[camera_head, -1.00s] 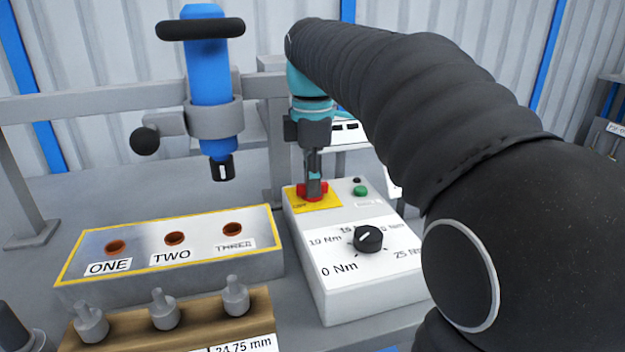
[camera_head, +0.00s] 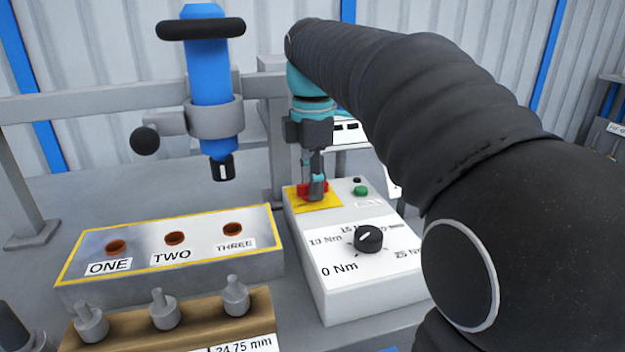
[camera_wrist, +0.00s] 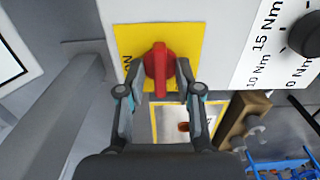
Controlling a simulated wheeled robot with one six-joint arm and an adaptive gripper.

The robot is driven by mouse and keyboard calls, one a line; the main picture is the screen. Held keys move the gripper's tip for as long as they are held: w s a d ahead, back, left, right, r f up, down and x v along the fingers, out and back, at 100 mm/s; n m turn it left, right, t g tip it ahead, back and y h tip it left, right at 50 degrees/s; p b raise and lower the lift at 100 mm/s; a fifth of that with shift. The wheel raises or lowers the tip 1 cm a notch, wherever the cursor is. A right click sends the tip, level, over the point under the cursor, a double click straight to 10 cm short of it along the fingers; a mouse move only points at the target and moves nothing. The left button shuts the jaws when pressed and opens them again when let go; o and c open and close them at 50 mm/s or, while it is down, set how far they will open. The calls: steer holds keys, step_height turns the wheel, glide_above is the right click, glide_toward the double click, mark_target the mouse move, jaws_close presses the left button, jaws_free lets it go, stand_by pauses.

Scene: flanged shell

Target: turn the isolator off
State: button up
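The isolator's red handle (camera_wrist: 159,68) stands on a yellow plate (camera_wrist: 188,42) at the far-left corner of the white control box (camera_head: 338,282). In the wrist view the handle points up and down the picture, and part of a word ending in N shows at the plate's left. My gripper (camera_wrist: 158,75) is over the handle, one finger on each side, with narrow gaps visible between fingers and handle. In the head view my gripper (camera_head: 313,188) points down at the red handle (camera_head: 304,188) and partly hides it.
A black torque dial (camera_head: 368,238) and a green button (camera_head: 361,191) are on the same box. A block with three labelled holes (camera_head: 170,275) stands left, with a pegged wooden rack (camera_head: 190,335) before it. A blue tool (camera_head: 211,80) hangs above the block.

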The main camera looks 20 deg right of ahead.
step_height(320, 180, up, 12)
stand_by(0.9)
